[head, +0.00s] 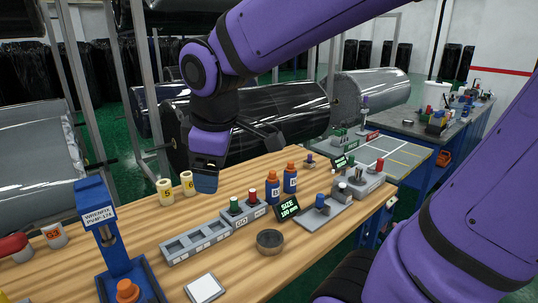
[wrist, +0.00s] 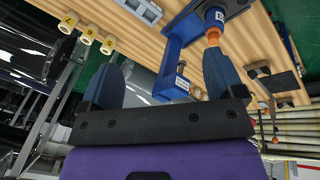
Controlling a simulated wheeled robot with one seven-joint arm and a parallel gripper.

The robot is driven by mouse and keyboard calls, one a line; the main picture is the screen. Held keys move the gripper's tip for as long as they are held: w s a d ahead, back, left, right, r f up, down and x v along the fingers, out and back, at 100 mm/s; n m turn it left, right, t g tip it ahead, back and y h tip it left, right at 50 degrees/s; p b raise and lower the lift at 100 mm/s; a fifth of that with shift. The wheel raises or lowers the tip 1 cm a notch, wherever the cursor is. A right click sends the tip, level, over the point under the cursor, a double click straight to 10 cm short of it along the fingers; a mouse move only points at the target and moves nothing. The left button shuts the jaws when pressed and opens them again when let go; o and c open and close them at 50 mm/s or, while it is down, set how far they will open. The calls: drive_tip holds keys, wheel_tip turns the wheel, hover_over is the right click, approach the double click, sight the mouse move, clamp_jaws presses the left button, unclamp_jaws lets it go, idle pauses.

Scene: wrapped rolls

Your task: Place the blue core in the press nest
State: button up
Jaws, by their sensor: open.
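The blue press (head: 103,225) with a "WRAPFIX" label stands at the left front of the table in the head view. An orange-topped piece (head: 127,290) shows at its base, so its nest is not clearly seen. A small blue cylinder (head: 322,201) sits upright on a grey plate at the right; I cannot tell whether it is the blue core. My gripper (head: 205,182) hangs above the table beside the cream rolls, apart from both. In the wrist view my gripper (wrist: 165,78) has its fingers spread with nothing between them. A blue frame (wrist: 180,50) and an orange tip (wrist: 213,35) lie beyond.
Cream rolls (head: 165,191) stand near my gripper. A grey slotted tray (head: 195,240), two blue bottles with orange caps (head: 272,187), a "SIZE" display (head: 287,207) and a dark ring (head: 270,240) occupy the middle. A white square (head: 205,288) lies at the front.

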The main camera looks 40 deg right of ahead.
drive_tip(key=s+d+r+m+t, duration=0.1)
drive_tip(key=s+d+r+m, duration=0.1)
drive_tip(key=s+d+m, duration=0.3)
drive_tip(key=s+m, duration=0.3)
drive_tip(key=m, duration=0.1)
drive_tip(key=shift+s+d+r+t+y, duration=0.25)
drive_tip(key=shift+s+r+t+y, duration=0.05)
drive_tip(key=shift+s+r+t, duration=0.1)
